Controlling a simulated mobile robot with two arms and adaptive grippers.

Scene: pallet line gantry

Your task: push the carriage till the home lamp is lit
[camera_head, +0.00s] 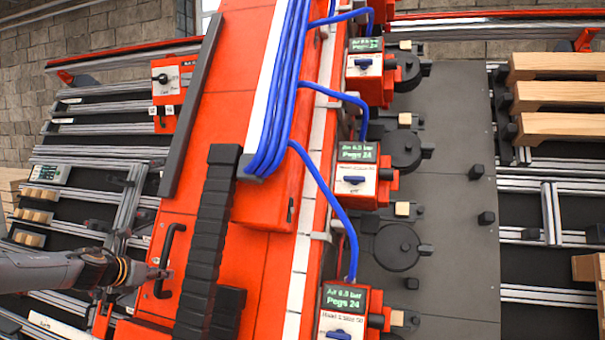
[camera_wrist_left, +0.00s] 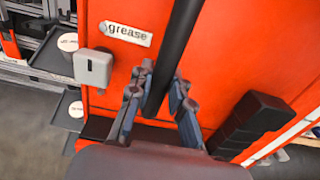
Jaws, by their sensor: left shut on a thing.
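The carriage (camera_head: 240,70) is a large orange body running up the middle of the head view, with a black handle (camera_head: 169,250) on its left side. My left gripper (camera_head: 158,272) is at the lower part of this handle. In the left wrist view its fingers (camera_wrist_left: 162,92) are shut around the black handle bar (camera_wrist_left: 180,40), one on each side. The orange carriage face (camera_wrist_left: 225,65) fills the background there, with a "grease" label and a small grey box. I cannot make out a home lamp in either view. My right gripper is not in view.
Blue hoses (camera_head: 287,85) lead to several orange head units with green displays (camera_head: 345,298) on the carriage's right. A dark grey plate (camera_head: 455,150) lies beyond them, and wooden beams (camera_head: 560,95) lie at far right. An orange switch panel (camera_head: 172,88) and metal rails (camera_head: 100,150) are at left.

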